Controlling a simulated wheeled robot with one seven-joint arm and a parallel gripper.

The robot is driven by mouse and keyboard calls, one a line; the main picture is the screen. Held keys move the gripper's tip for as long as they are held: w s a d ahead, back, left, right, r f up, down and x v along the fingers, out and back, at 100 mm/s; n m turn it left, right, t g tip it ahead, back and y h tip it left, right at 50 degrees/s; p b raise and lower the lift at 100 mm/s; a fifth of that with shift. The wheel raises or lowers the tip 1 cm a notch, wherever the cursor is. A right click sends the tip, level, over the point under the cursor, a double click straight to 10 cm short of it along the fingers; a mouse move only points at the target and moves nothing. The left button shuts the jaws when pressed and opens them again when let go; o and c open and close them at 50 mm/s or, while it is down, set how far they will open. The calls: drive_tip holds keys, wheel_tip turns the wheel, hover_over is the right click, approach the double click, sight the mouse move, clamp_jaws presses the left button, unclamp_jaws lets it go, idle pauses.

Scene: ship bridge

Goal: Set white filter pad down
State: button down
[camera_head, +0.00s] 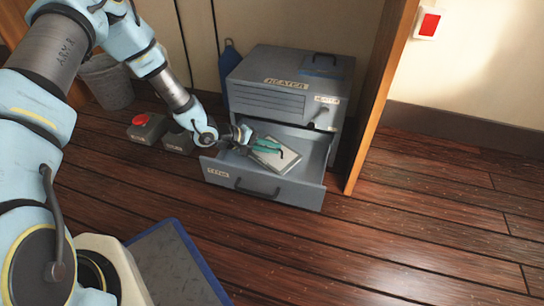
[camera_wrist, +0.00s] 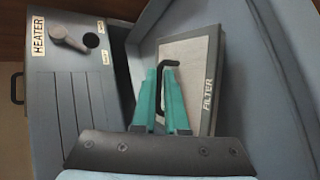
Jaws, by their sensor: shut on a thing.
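The white filter pad (camera_head: 277,162) is a flat pale panel with a grey frame, inside the open grey drawer (camera_head: 262,190). In the wrist view, the filter pad (camera_wrist: 187,55) shows its FILTER label and a black handle. My gripper (camera_head: 281,151) reaches over the drawer's left side. Its teal fingers, also in the wrist view (camera_wrist: 168,68), are closed at the black handle of the filter pad. The pad lies at an angle to the drawer walls. I cannot tell if its underside touches the drawer floor.
The grey heater cabinet (camera_head: 282,83) stands behind the drawer, with a knob (camera_wrist: 68,38) on its front. A wooden post (camera_head: 378,105) is close on the right. Small boxes, one with a red button (camera_head: 140,120), sit at left. Floor at right is clear.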

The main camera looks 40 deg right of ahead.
wheel_tip(320, 180, down, 2)
drive_tip(key=shift+f, duration=0.1)
drive_tip(key=c, duration=0.9)
unclamp_jaws()
